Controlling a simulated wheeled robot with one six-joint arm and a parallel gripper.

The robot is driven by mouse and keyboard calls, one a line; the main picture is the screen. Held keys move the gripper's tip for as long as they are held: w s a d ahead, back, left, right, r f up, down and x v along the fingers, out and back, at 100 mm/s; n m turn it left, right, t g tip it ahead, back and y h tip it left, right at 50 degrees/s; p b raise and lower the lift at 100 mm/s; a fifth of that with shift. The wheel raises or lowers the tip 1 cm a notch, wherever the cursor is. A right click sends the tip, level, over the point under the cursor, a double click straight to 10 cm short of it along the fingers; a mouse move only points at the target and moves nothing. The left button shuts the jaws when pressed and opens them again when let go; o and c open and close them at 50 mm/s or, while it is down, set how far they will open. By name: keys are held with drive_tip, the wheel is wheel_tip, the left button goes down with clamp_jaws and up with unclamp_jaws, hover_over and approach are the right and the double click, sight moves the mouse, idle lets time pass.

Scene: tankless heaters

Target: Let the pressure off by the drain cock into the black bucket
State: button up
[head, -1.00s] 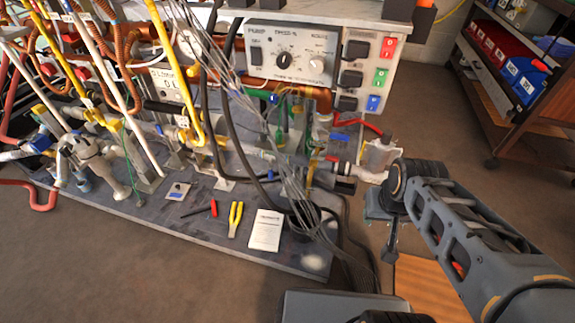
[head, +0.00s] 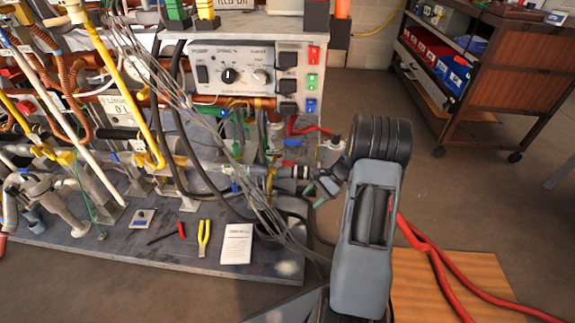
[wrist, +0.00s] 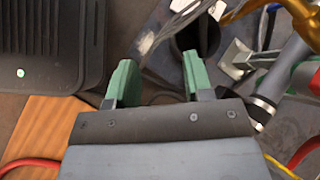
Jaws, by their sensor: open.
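My gripper (head: 320,188) is open and empty, its green fingers close to the black end fitting (head: 292,172) of the grey pipe run at the rig's right end. In the wrist view my gripper (wrist: 158,75) has its two green fingers apart with nothing held between them. A dark round shape (wrist: 197,36) lies beyond the right finger; I cannot tell whether it is the black bucket. A brass-coloured fitting (wrist: 240,10) shows at the top right. I cannot pick out the drain cock for certain; my arm hides part of the area right of the rig.
The control box (head: 250,75) hangs above the pipes, with grey cables dropping in front. Pliers (head: 204,238) and a white booklet (head: 237,243) lie on the rig's base. A wooden board (head: 465,285) and red hose (head: 440,265) lie at right. A cart (head: 470,90) stands behind; floor between is free.

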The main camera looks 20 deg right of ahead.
drive_tip(key=w+d+f+m+t+y, duration=0.3)
drive_tip(key=w+d+m+t+y, duration=0.1)
drive_tip(key=w+d+m+t, duration=0.15)
drive_tip(key=m+t+y, duration=0.3)
drive_tip(key=m, duration=0.1)
approach(288, 165)
drive_tip(key=b+x, duration=0.1)
drive_tip(key=x, duration=0.2)
drive_tip(key=b+x, duration=0.1)
drive_tip(key=x, duration=0.2)
drive_tip(key=w+f+b+x, duration=0.1)
drive_tip(key=x, duration=0.1)
drive_tip(key=shift+w+a, duration=0.15)
drive_tip(key=shift+w+a+b, duration=0.35)
drive_tip(key=shift+a, duration=0.25)
drive_tip(key=shift+c, duration=0.3)
clamp_jaws()
